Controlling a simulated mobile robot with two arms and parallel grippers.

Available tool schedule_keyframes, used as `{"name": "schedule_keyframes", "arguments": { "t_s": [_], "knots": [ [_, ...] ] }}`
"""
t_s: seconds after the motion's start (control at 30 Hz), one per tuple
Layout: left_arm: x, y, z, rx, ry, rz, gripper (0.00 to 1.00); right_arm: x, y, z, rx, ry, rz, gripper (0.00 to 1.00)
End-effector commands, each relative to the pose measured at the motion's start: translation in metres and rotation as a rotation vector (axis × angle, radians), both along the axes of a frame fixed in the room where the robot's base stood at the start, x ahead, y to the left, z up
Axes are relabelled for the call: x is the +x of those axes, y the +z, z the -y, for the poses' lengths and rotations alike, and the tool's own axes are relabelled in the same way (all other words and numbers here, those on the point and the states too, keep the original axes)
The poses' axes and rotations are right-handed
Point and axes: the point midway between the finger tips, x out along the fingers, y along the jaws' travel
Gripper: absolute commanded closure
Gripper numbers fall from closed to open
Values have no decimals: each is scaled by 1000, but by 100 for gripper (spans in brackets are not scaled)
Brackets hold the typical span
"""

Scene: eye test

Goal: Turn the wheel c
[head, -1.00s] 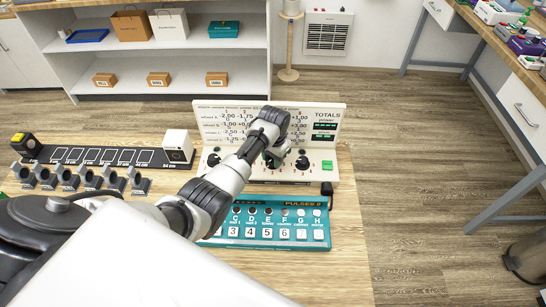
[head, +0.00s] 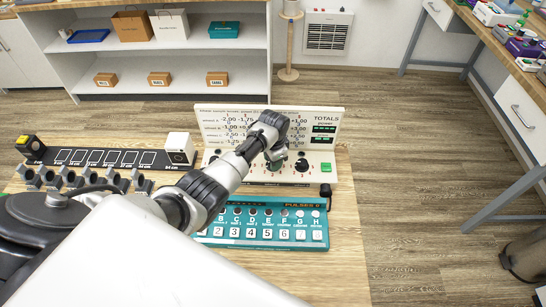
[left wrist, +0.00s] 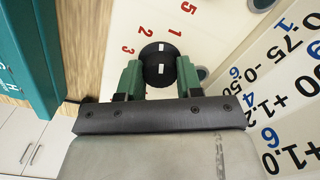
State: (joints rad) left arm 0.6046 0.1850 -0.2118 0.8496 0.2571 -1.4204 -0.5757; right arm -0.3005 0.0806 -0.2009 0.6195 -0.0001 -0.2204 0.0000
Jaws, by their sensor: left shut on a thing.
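The white panel (head: 255,178) stands at the back of the table, with a printed number chart and a TOTALS display (head: 325,128). Black wheels sit along its lower front: one at left (head: 214,158), one at right (head: 302,164). My left gripper (head: 274,160) is in front of the panel between these and covers the wheel there. In the left wrist view its green fingers (left wrist: 159,76) are shut on a black wheel (left wrist: 158,58) with white marks, one finger on each side. Red numbers lie around that wheel. Its letter is not readable. My right gripper is not in view.
A teal PULSES box (head: 265,222) with numbered keys stands in front of the panel. A green button (head: 326,167) is at the panel's right. A black strip (head: 95,157) with a white cube (head: 180,148) and several grey pieces lie left.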

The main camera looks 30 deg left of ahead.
Motion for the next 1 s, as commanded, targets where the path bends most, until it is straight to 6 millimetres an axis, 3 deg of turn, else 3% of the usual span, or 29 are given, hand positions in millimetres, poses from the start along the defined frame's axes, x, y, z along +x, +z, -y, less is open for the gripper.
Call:
{"name": "schedule_keyframes", "arguments": {
  "t_s": [0.5,1.0],
  "knots": [
    [1,1,0,1,-309,3,88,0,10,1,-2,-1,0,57],
    [1,1,0,0,-355,5,88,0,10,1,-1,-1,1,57]
  ]
}}
